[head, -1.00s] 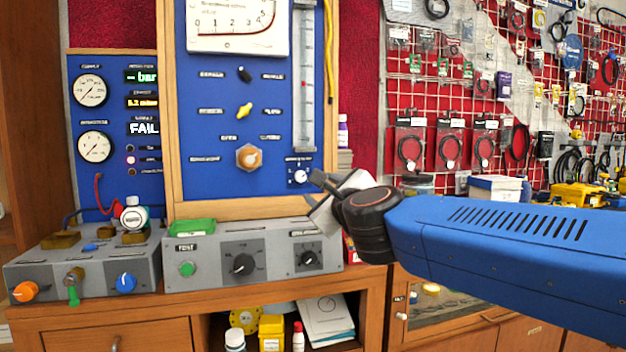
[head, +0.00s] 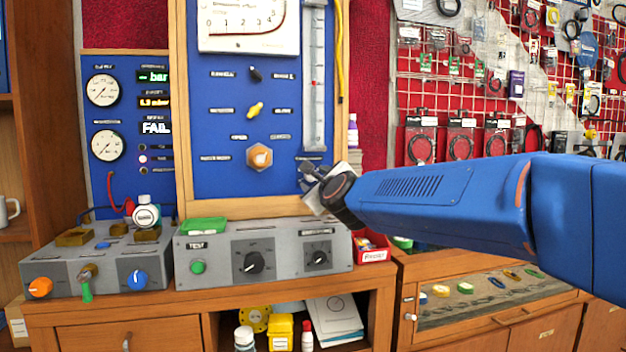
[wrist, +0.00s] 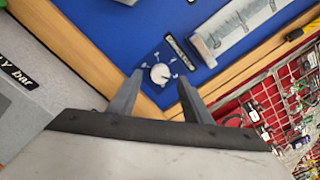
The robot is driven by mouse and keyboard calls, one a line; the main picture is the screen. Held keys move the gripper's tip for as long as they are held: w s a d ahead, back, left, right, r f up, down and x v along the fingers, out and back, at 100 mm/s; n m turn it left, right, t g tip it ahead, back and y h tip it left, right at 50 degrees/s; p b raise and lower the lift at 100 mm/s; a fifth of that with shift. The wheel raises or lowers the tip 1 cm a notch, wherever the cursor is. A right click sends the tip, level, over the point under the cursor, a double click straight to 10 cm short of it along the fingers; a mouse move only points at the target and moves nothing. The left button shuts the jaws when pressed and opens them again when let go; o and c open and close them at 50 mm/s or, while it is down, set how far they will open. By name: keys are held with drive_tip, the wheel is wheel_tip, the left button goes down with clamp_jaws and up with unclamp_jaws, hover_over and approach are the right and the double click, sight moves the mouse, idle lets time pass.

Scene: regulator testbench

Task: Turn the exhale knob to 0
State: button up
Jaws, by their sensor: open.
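A small round white knob (wrist: 160,73) sits on the blue panel (wrist: 120,35), in its lower corner beside the wooden frame. Its labels are too small to read, so I cannot confirm that it is the exhale knob. In the wrist view my gripper (wrist: 160,82) is open, its two fingers on either side of the knob in the picture. Whether they touch it I cannot tell.
The panel also carries a black knob (head: 255,75), a yellow knob (head: 256,110), an orange hexagonal knob (head: 260,157) and a clear flow tube (head: 314,90). A grey box with black knobs (head: 212,245) stands below my gripper. A red bin (head: 375,254) is at its right.

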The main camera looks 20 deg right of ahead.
drive_tip(key=shift+w, duration=1.1)
drive_tip(key=c, duration=1.1)
drive_tip(key=shift+o, duration=0.2)
